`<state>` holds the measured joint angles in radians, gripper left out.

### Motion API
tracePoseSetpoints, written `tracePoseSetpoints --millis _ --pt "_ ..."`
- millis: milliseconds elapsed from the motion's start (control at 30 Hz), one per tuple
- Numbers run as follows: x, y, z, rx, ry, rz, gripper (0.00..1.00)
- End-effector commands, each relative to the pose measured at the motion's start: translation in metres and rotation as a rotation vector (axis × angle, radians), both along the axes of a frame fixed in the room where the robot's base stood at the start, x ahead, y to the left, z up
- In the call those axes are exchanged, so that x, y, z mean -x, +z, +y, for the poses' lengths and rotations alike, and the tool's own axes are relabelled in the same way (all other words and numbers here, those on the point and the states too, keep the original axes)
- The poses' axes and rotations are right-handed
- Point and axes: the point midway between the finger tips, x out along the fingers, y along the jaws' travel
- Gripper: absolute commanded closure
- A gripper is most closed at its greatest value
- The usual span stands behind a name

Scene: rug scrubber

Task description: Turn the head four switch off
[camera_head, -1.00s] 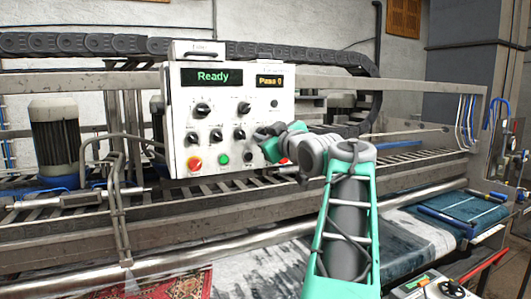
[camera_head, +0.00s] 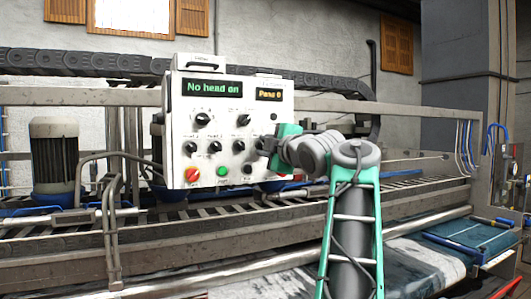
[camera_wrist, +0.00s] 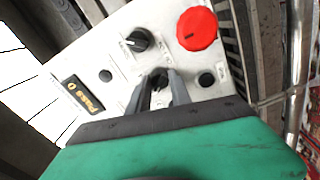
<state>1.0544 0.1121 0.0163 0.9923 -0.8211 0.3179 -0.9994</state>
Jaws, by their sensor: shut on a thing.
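The white control panel (camera_head: 205,105) stands at the middle left in the head view, with a display (camera_head: 213,88) reading "No head on". A row of small black knobs sits below its middle. My gripper (camera_head: 264,146) is at the right end of this row. In the wrist view my gripper (camera_wrist: 160,92) is shut on a small dark knob (camera_wrist: 160,79), with one finger on each side of it. This appears to be the head four switch. Its label is unreadable, and my gripper hides it in the head view.
Close by in the wrist view are a large red button (camera_wrist: 197,28), a black knob (camera_wrist: 138,40) and a small black button (camera_wrist: 206,79). A second display (camera_head: 269,95) is at the panel's upper right. A metal frame and rollers run behind and below.

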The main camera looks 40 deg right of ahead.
Motion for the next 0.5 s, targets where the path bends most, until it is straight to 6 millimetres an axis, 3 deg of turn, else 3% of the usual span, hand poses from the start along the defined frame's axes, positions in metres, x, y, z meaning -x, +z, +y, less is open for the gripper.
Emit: tracePoseSetpoints --millis 500 --pt "-0.0001 -0.0001 -0.0002 0.086 0.0 0.026 1.0"
